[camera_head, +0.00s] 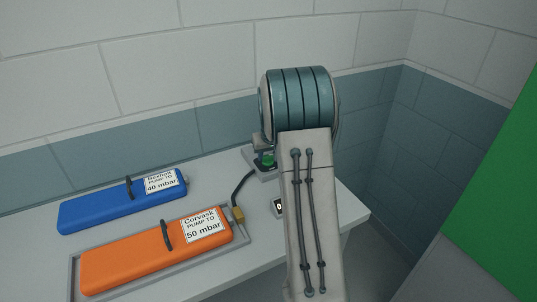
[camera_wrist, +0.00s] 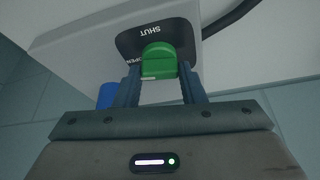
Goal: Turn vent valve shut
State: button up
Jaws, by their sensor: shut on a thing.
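The vent valve has a green knob (camera_wrist: 158,62) on a dark plate (camera_wrist: 128,45) marked SHUT and OPEN in the wrist view. In the head view the green knob (camera_head: 266,159) shows small beside my arm, on a grey block (camera_head: 262,174) on the bench. My gripper (camera_wrist: 160,80) has a finger on each side of the knob and is shut on it. A pale mark on the knob's lower left lies near the OPEN lettering, which is partly hidden by a finger. In the head view my arm hides most of the gripper.
An orange case (camera_head: 150,255) labelled Corvask, pump to 50 mbar, lies in a grey tray (camera_head: 75,270). A black hose (camera_head: 238,190) runs from its brass fitting (camera_head: 238,215) toward the valve. A blue case (camera_head: 105,207) lies behind. Walls stand behind and right.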

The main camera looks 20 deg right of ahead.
jog(key=m+h, duration=0.1)
jog(key=m, duration=0.3)
jog(key=shift+w+a+r+m+h+p, duration=0.1)
jog(key=shift+a+m+h+p, duration=0.1)
jog(key=shift+m+h+p, duration=0.15)
jog(key=m+g+h, duration=0.1)
jog(key=m, duration=0.2)
jog(key=shift+w+m+g, duration=0.1)
jog(key=shift+m+g, duration=0.15)
jog(key=shift+g, duration=0.05)
jog(key=m+g+h+p, duration=0.1)
jog(key=m, duration=0.3)
jog(key=shift+w+m+g+p, duration=0.15)
jog(key=shift+m+g, duration=0.25)
jog(key=shift+m, duration=0.45)
jog(key=shift+m+g+p, duration=0.15)
jog(key=shift+m+g, duration=0.25)
jog(key=shift+m, duration=0.45)
jog(key=o, duration=1)
jog(key=shift+a, duration=0.1)
